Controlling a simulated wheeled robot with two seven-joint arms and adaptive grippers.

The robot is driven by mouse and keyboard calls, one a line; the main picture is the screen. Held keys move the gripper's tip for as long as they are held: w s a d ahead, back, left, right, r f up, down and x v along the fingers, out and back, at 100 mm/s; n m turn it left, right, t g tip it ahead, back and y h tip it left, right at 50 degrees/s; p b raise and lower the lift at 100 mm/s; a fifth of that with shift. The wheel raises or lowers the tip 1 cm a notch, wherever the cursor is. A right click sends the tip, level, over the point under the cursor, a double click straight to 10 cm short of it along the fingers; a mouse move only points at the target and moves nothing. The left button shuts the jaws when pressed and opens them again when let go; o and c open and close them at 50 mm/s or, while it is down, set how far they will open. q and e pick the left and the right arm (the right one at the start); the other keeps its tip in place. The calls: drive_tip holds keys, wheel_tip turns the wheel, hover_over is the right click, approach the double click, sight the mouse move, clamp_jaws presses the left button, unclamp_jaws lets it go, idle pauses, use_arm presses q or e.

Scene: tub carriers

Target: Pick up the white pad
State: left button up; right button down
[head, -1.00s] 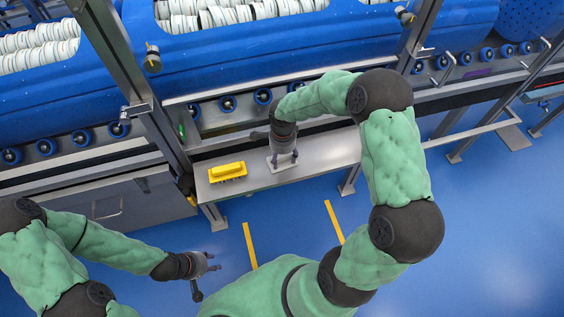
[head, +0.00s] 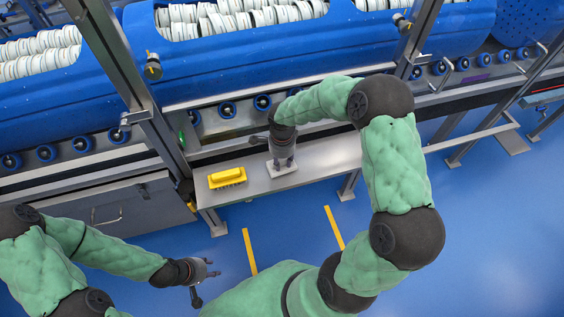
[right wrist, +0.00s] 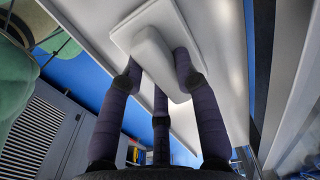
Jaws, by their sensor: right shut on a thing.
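The white pad (head: 284,170) lies flat at the narrow metal shelf, under my right gripper (head: 281,163). In the right wrist view the pad (right wrist: 128,37) is a white plate with a raised rounded handle (right wrist: 160,62). The fingers of my right gripper (right wrist: 160,75) are closed around this handle. I cannot tell whether the pad touches the shelf or is slightly above it. My left gripper (head: 206,282) is open and empty, low over the blue floor, well away from the pad.
A yellow brush (head: 227,178) lies on the shelf (head: 325,157) left of the pad. A metal post (head: 140,100) stands by the shelf's left end. Behind are blue tubs (head: 245,55) with white discs, on rollers. The shelf right of the pad is clear.

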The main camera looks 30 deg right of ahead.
drive_tip(key=s+a+r+p, duration=0.5)
drive_tip(key=s+a+r, duration=0.4)
drive_tip(key=r, duration=0.3)
drive_tip(key=shift+s+a, duration=0.2)
drive_tip(key=shift+s, duration=0.5)
drive_tip(key=c, duration=1.9)
unclamp_jaws()
